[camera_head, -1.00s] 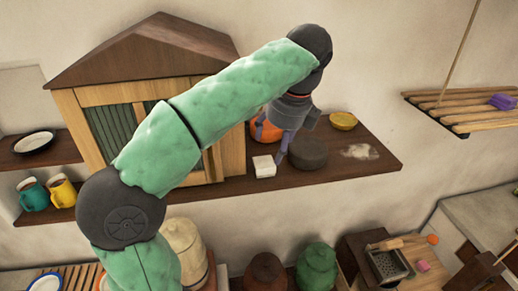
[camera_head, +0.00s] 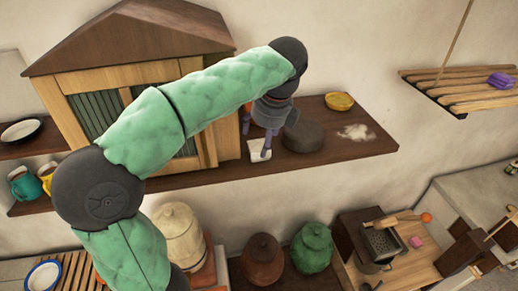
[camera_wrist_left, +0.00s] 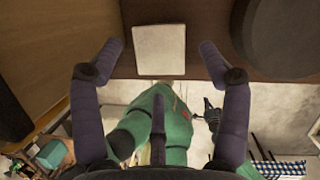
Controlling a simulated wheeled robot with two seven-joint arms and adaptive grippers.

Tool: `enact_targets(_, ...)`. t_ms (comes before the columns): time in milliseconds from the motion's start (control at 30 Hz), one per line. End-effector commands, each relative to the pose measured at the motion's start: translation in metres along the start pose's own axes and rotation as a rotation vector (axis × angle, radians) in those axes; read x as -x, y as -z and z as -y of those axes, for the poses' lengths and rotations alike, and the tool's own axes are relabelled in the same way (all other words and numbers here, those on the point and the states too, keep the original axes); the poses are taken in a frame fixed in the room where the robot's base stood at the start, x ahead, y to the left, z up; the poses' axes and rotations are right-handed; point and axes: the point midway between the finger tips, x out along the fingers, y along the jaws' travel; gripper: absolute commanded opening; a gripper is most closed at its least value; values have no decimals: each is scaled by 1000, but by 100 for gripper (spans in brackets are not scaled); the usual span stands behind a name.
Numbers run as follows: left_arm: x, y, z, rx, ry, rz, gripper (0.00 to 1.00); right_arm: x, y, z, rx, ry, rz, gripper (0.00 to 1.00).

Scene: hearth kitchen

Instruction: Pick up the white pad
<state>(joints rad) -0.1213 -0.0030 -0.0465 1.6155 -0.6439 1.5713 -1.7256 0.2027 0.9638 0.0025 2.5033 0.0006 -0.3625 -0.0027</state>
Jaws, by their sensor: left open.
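The white pad (camera_head: 259,152) is a small pale square block lying on the dark wooden shelf (camera_head: 340,150), near its front edge. In the left wrist view the white pad (camera_wrist_left: 160,50) shows whole, near the top middle. My left gripper (camera_head: 266,150) is above the pad and hides part of it in the head view. In the left wrist view its two fingers (camera_wrist_left: 158,62) are spread, one on each side of the pad, with nothing between them gripped. My right gripper is not in view.
A dark round block (camera_head: 303,137) stands close to the right of the pad. The wooden cabinet (camera_head: 128,110) stands close on the left. A yellow dish (camera_head: 340,101) and a pale powdery patch (camera_head: 356,132) are farther right on the shelf.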

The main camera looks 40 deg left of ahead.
Motion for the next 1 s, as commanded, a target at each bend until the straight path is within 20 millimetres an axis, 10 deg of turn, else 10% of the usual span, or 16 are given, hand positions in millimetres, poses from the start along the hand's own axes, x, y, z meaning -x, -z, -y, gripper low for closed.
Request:
enact_targets(500,-32,-1,0,0,1,1,76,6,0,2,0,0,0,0)
enact_targets(733,-32,0,0,-1,0,0,14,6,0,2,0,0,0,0)
enact_targets(1000,-32,0,0,-1,-1,0,12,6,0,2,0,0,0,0)
